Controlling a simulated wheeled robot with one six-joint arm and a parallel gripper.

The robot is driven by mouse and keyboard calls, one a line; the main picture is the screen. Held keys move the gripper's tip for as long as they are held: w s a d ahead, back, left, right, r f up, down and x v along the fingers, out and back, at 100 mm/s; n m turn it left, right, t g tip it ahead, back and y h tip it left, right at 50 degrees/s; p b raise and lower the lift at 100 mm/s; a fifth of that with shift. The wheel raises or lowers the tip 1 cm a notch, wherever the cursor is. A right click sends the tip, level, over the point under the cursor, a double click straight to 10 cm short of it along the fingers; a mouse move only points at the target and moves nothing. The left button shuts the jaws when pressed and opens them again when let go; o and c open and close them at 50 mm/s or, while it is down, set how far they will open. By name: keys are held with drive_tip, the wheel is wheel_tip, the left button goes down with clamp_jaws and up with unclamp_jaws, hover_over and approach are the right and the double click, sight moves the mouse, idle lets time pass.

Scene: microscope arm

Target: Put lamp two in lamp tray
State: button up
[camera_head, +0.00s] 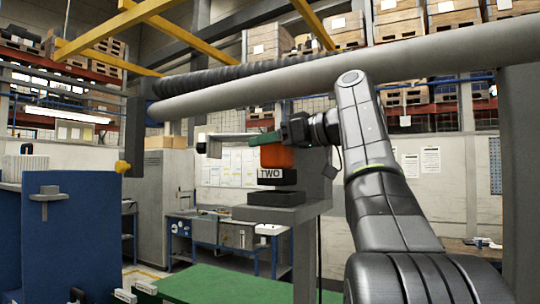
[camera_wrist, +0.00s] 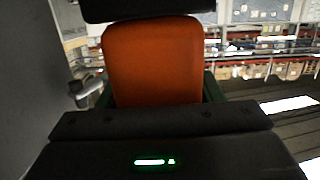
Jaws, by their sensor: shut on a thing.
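Lamp two (camera_head: 277,156) has an orange body, a black lower part and a white label reading TWO. It is upright at a grey stand (camera_head: 292,214) with a black plate on top. I cannot tell whether its bottom touches that plate. My gripper (camera_head: 265,139) is at the upper part of the lamp and shut on it. In the wrist view the orange body (camera_wrist: 154,62) fills the middle, with green finger edges showing at both sides. I cannot make out a lamp tray for certain.
A thick grey pipe (camera_head: 290,77) crosses above my arm. A blue panel (camera_head: 75,235) stands at the left. A green surface (camera_head: 205,284) lies low in front. A blue workbench (camera_head: 225,237) stands behind, and shelves with boxes line the back.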

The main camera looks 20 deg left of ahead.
sight(271, 156)
drive_tip(key=shift+f, duration=1.55)
drive_tip(key=shift+f, duration=0.15)
drive_tip(key=o, duration=1.1)
drive_tip(key=shift+o, duration=0.2)
drive_tip(key=shift+d, duration=0.15)
drive_tip(key=s+d+r+b, duration=0.1)
drive_tip(key=d+r, duration=0.1)
drive_tip(key=d, duration=0.9)
drive_tip(key=shift+d+b, duration=0.3)
drive_tip(key=shift+b, duration=0.05)
